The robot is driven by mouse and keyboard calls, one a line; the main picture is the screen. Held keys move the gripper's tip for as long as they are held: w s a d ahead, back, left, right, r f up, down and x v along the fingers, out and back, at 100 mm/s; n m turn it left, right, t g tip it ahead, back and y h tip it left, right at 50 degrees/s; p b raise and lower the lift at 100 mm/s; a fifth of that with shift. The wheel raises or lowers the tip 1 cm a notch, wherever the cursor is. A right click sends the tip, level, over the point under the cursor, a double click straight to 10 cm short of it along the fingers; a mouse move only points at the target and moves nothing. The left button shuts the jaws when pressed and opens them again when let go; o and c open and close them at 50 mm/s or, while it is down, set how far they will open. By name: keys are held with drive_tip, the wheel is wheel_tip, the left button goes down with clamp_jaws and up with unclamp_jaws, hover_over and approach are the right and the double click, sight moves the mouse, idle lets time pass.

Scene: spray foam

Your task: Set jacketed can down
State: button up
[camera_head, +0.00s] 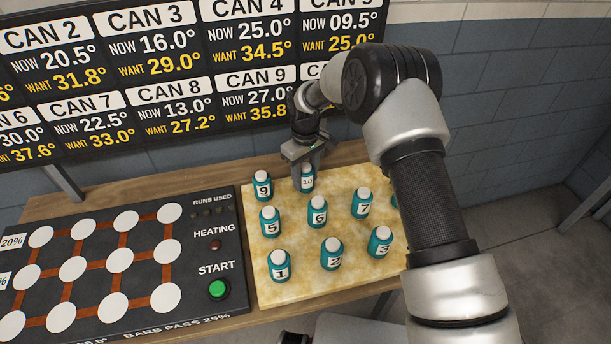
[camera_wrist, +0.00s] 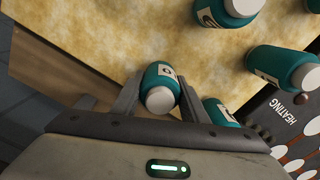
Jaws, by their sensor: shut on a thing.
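A teal-jacketed can labelled 10 (camera_head: 307,182), with a white cap, is between the fingers of my gripper (camera_head: 307,168) at the back of the tan board. It also shows in the wrist view (camera_wrist: 161,84), with my gripper (camera_wrist: 157,100) shut around it. The can looks upright. I cannot tell whether its base touches the tan board (camera_head: 345,262). Can 9 (camera_head: 263,185) stands just to its left in the head view, close beside a finger in the wrist view (camera_wrist: 222,111). The far side of can 10 is hidden.
Cans 5 (camera_head: 270,222), 6 (camera_head: 318,212) and 7 (camera_head: 362,203) stand in front, with cans 1, 2 and 3 nearer. My arm partly hides another can at the right. A dark heating panel (camera_head: 120,262) lies left of the board. The temperature display (camera_head: 150,75) hangs behind.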

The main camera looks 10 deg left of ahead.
drive_tip(key=shift+f, duration=0.1)
drive_tip(key=o, duration=1.2)
drive_tip(key=shift+c, duration=0.2)
